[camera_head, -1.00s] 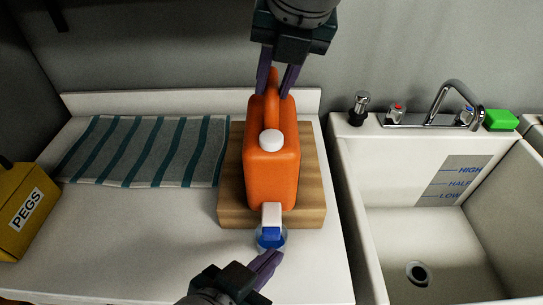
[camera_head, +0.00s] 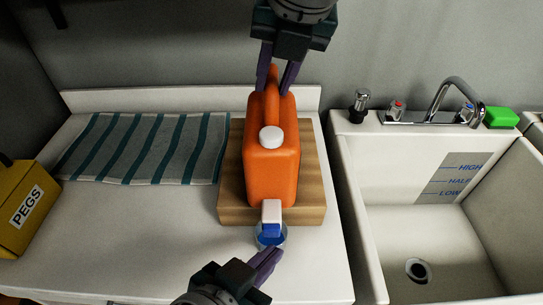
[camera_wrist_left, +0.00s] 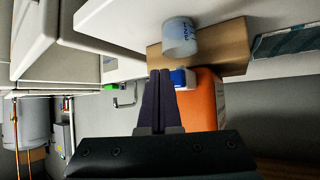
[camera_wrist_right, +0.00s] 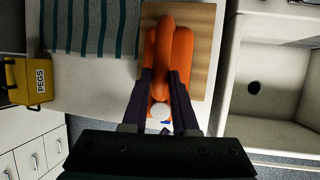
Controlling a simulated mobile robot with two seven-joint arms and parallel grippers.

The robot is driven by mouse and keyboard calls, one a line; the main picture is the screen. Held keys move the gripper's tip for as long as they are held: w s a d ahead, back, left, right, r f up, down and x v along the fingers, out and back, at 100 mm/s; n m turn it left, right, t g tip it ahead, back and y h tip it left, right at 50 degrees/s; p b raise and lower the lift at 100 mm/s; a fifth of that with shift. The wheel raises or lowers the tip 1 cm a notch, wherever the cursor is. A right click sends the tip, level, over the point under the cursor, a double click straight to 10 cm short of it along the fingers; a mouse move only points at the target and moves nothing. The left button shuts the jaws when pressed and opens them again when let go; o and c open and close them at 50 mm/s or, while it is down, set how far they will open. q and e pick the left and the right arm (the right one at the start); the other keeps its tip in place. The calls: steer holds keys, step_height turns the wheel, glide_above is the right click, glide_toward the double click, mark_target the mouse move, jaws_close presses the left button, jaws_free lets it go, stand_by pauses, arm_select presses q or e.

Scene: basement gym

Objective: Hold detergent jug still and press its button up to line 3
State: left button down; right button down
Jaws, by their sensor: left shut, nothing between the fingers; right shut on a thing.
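The orange detergent jug (camera_head: 270,180) stands on a wooden board (camera_head: 312,190), with its white cap (camera_head: 271,137) on top and a white spout (camera_head: 271,210) at the front. A blue button (camera_wrist_left: 178,77) shows at the spout in the left wrist view. A clear cup (camera_wrist_left: 180,38) with blue markings is below the spout; its fill level cannot be read. My right gripper (camera_head: 276,88) is shut on the jug's handle (camera_wrist_right: 163,45) from above. My left gripper (camera_head: 275,256) is shut and empty, its fingertips close to the spout and cup; contact cannot be told.
A striped towel (camera_head: 145,148) lies left of the board. A yellow PEGS box (camera_head: 22,212) is at the left edge. A sink (camera_head: 400,235) with a tap (camera_head: 443,100) and a green sponge (camera_head: 501,118) is at the right.

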arm_select(q)
steer(key=shift+w, duration=0.1)
stand_by(0.6)
steer(key=shift+w, duration=0.35)
steer(key=shift+w+r, duration=0.1)
steer(key=shift+w, duration=0.75)
stand_by(0.9)
steer(key=shift+s, duration=1.15)
steer(key=shift+s, duration=0.1)
steer(key=shift+s, duration=2.45)
stand_by(0.3)
